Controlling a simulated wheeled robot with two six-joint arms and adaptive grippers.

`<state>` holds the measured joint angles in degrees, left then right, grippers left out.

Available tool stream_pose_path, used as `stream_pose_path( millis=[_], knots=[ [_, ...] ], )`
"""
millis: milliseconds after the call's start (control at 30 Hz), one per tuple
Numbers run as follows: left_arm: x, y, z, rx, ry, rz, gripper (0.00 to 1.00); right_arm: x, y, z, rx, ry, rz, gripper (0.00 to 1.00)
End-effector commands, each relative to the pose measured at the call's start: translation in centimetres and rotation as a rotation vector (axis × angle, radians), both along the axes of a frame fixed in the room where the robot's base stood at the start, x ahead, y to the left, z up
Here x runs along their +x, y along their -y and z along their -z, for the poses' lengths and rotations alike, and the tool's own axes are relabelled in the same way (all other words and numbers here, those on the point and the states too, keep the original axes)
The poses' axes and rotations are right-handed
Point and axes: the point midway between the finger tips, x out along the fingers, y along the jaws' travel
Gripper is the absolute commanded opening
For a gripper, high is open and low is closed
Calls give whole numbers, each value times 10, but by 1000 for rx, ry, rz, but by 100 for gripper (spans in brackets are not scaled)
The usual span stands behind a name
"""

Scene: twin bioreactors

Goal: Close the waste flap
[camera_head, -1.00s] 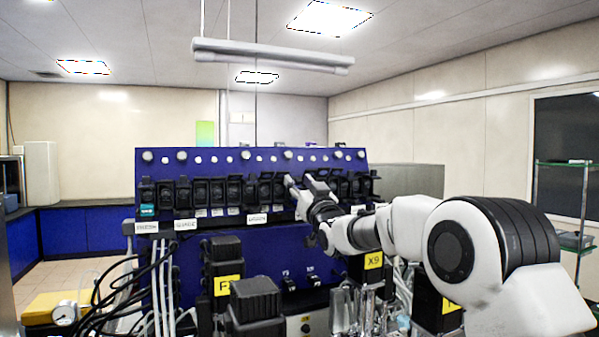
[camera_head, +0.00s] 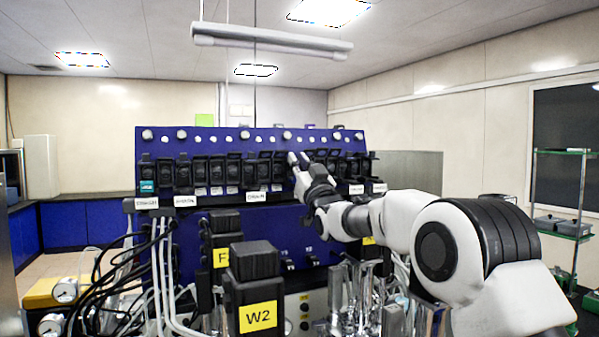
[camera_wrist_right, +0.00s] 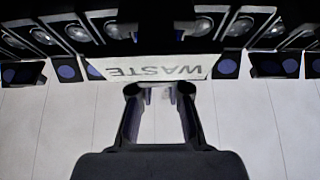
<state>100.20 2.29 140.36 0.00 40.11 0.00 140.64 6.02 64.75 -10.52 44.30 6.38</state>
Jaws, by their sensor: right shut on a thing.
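My right gripper (camera_head: 299,158) reaches the row of black flaps on the blue panel, right of the row's middle. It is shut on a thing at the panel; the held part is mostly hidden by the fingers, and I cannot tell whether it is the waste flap. In the right wrist view, the two fingers (camera_wrist_right: 163,93) stand just below a white plate reading WASTE upside down (camera_wrist_right: 155,67). Dark flaps with blue round spots show on both sides of it. The waste flap's angle is not clear. My left gripper is not in view.
The blue panel (camera_head: 240,137) carries several flaps and white labels. A black-capped block labelled W2 (camera_head: 257,284) stands in front. Cables and tubes (camera_head: 150,270) hang at the left. Glassware (camera_head: 355,290) stands below my right arm. The air above the panel is free.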

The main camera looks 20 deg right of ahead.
Motion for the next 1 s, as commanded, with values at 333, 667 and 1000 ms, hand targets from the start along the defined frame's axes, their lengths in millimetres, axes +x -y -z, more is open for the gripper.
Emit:
stream_pose_path(
  millis=[333,667,1000],
  knots=[
    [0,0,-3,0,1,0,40,0,0,-1,0,-4,0,42],
    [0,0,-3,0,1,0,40,-3,0,2,1,-6,0,42],
    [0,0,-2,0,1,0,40,-61,2,37,2,-8,0,42]
  ],
)
